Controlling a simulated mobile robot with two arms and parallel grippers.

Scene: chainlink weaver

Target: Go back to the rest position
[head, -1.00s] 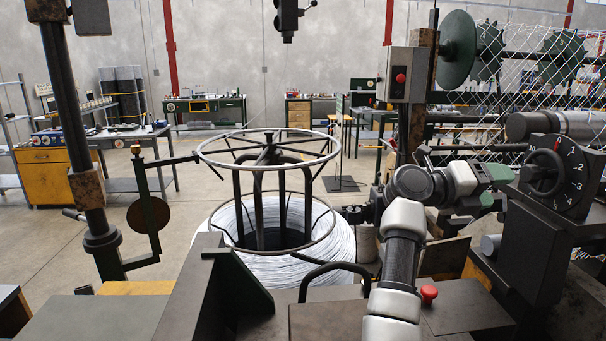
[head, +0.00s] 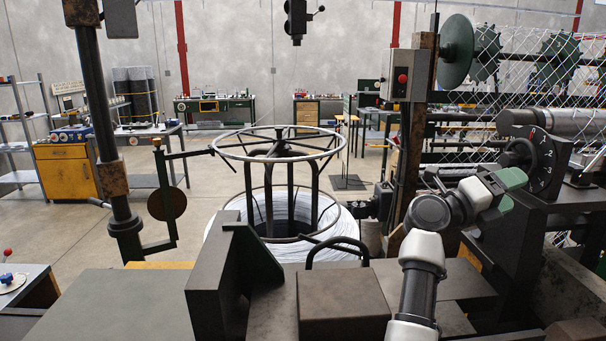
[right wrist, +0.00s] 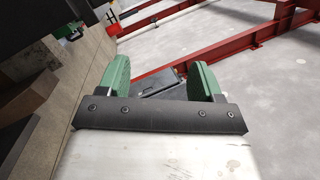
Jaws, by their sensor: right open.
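My right arm reaches in from the bottom right of the head view. My right gripper (head: 512,179), with green fingers, is at its far end, in front of the numbered dial (head: 546,168) as seen there. In the right wrist view the two green fingers of my right gripper (right wrist: 163,78) stand wide apart. They are open, with nothing held between them; a dark box shape shows beyond. My left gripper is in neither view.
Dark machine blocks (head: 346,303) fill the foreground. A wire coil (head: 226,222) stands behind them under a round wire frame (head: 232,152). A dark post (head: 95,95) rises at left. A control box (head: 404,75) with a red button is above my arm. Open floor lies at left.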

